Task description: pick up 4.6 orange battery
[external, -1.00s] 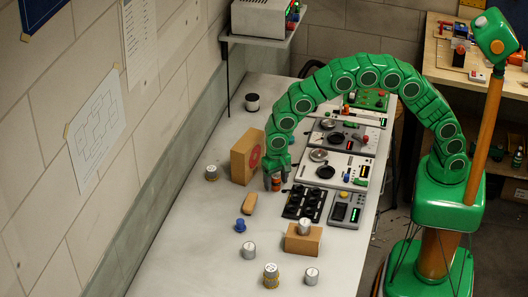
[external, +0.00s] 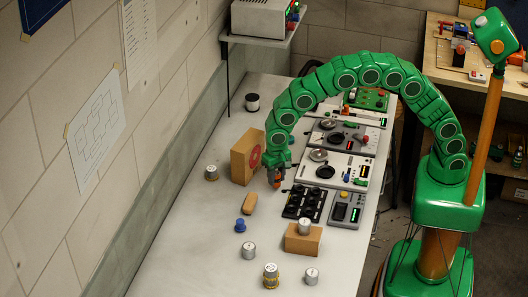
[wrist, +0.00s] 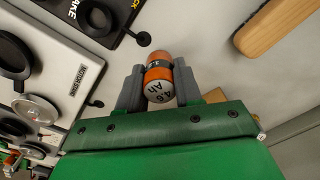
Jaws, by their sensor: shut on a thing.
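The orange battery (wrist: 158,75) is between the two grey fingers of my gripper (wrist: 159,88) in the wrist view. Its pale end carries dark lettering that reads partly as 4.6 Ah. My gripper (external: 276,182) is shut on it. In the external view the orange battery (external: 276,184) shows small below the green hand, close over the bench. I cannot tell exactly how far it is above the surface.
A cardboard box (external: 243,157) stands just left of my gripper. A wooden block (external: 249,203) lies in front. Several silver cylinders and a small cardboard box (external: 303,240) stand nearer the camera.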

